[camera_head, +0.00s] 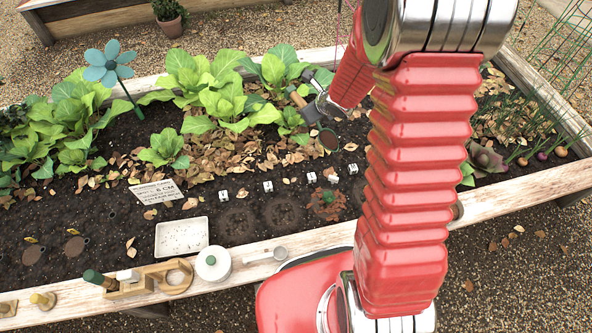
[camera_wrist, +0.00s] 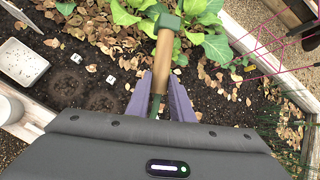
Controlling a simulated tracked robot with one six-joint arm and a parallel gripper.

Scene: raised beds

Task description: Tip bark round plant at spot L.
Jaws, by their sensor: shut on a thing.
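My gripper (camera_head: 318,108) is shut on a wooden-handled tool (camera_head: 298,98) with green ends, held above the bed. The tool shows in the wrist view (camera_wrist: 162,62) between the two purple-grey fingers (camera_wrist: 160,100). Below the gripper in the head view is a round brown patch (camera_head: 328,141), perhaps the tool's filled cup; the wrist view hides it. Small white marker cubes (camera_head: 267,186) stand in a row, their letters too small to read. Dark round soil spots (camera_head: 282,212) lie in front of them.
Leafy plants (camera_head: 220,95) and dry leaves crowd the bed's back. A white tray (camera_head: 160,238) and sign (camera_head: 156,191) are at left. A blue flower ornament (camera_head: 108,65) stands back left.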

